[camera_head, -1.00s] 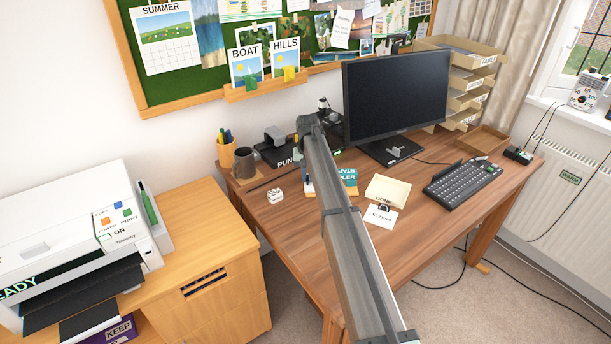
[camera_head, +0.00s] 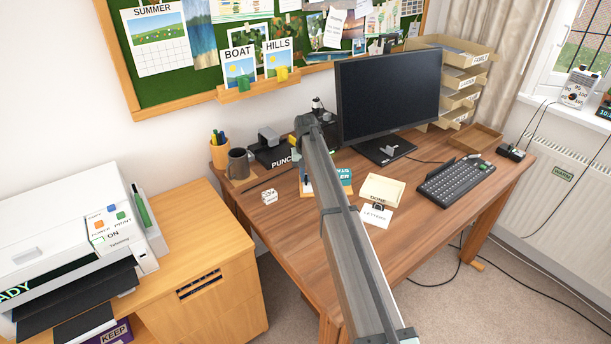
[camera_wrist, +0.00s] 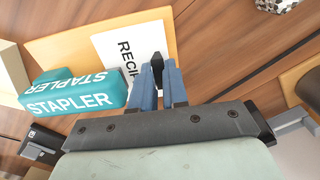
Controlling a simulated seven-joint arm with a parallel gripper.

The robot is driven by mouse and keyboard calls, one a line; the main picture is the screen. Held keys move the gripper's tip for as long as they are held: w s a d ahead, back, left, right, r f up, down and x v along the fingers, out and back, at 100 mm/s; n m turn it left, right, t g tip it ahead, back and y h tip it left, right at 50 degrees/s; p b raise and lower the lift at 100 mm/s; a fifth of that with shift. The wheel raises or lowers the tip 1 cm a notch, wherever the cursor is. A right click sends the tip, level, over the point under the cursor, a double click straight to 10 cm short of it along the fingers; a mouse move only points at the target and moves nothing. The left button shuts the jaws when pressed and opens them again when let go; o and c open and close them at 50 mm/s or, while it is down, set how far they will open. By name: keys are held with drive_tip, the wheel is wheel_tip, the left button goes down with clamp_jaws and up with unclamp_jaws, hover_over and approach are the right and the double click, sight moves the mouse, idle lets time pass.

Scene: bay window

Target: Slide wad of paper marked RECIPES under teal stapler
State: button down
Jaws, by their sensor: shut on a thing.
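The teal stapler (camera_wrist: 72,94) lies on a tan board (camera_wrist: 75,38) in the wrist view. It also shows in the head view (camera_head: 346,178), partly behind my arm. The white wad of paper marked RECIPES (camera_wrist: 118,40) lies over the board beside the stapler, its lettering partly cut off by my gripper. A grey part shows between paper and stapler; I cannot tell whether any paper is under the stapler. My gripper (camera_wrist: 162,72) is shut on the black clip (camera_wrist: 158,62) at the wad's edge. In the head view my arm hides the gripper and most of the wad.
A white die-like cube (camera_head: 270,196) and a dark mug (camera_head: 240,163) stand to the left. A DONE pad (camera_head: 382,189) and a clipped LETTERS wad (camera_head: 376,214) lie to the right, near the keyboard (camera_head: 456,178). The monitor (camera_head: 388,97) stands behind. The front desk area is bare.

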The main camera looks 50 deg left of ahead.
sight(306, 176)
drive_tip(key=shift+f, duration=0.1)
idle(0.3)
drive_tip(key=c, duration=1.1)
unclamp_jaws()
drive_tip(key=shift+o, duration=0.2)
drive_tip(key=shift+r, duration=3.5)
